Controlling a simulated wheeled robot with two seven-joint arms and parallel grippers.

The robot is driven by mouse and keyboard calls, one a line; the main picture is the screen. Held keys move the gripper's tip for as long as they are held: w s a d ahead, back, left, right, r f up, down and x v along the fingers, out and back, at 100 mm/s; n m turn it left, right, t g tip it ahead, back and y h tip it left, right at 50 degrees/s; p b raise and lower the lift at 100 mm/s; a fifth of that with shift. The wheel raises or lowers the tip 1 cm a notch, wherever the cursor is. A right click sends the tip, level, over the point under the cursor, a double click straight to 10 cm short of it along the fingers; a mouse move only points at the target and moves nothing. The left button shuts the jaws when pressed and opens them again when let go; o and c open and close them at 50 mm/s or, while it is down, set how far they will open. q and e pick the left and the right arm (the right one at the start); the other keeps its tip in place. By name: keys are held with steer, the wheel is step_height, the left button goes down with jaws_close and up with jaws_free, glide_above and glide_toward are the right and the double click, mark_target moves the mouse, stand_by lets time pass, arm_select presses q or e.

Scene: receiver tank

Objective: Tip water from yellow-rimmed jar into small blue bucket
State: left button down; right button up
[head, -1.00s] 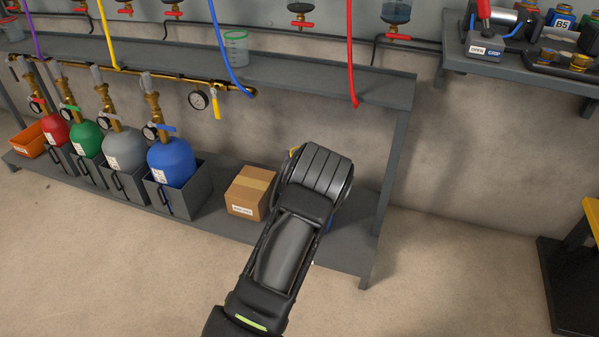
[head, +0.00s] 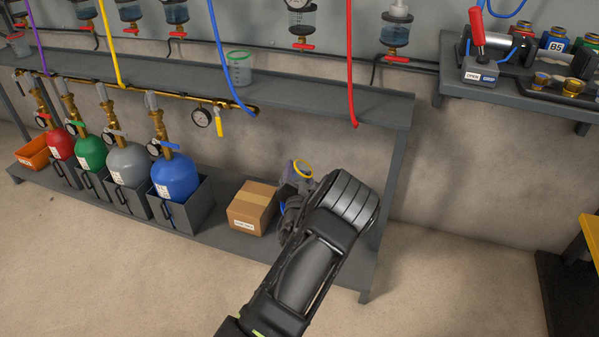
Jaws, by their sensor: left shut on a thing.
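The yellow-rimmed jar (head: 304,162) shows just beyond my left wrist, above the lower shelf and right of the cardboard box. Its yellow rim faces up toward the camera and looks tilted; most of its body is hidden. My left gripper (head: 291,190) is shut on the jar, with its fingers partly covered by my wrist. A thin blue edge (head: 282,210) shows beside the gripper, low down; it may be the small blue bucket, but my arm hides the rest. I cannot tell whether water is flowing. My right gripper is out of view.
A cardboard box (head: 253,206) stands close left of the gripper. Several gas cylinders in grey holders, including a blue one (head: 175,178), stand farther left. A shelf post (head: 388,220) is close on the right. A green-rimmed beaker (head: 239,68) is on the upper shelf.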

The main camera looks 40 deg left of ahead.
arm_select(q)
steer(key=shift+r+m, duration=0.25)
steer(key=shift+m, duration=0.55)
steer(key=shift+r+m, duration=0.1)
steer(key=shift+m, duration=0.4)
steer(key=shift+r+p, duration=0.1)
steer(key=shift+p, duration=0.25)
steer(key=shift+d+r+m, duration=0.1)
steer(key=shift+r+m, duration=0.2)
steer(key=shift+m, duration=0.9)
steer(key=shift+w+r+m, duration=0.1)
steer(key=shift+r+m, duration=0.05)
steer(key=shift+m, duration=0.25)
steer(key=shift+d+r+m+p, duration=0.1)
steer(key=shift+r+m+p, duration=0.2)
steer(key=shift+m, duration=0.6)
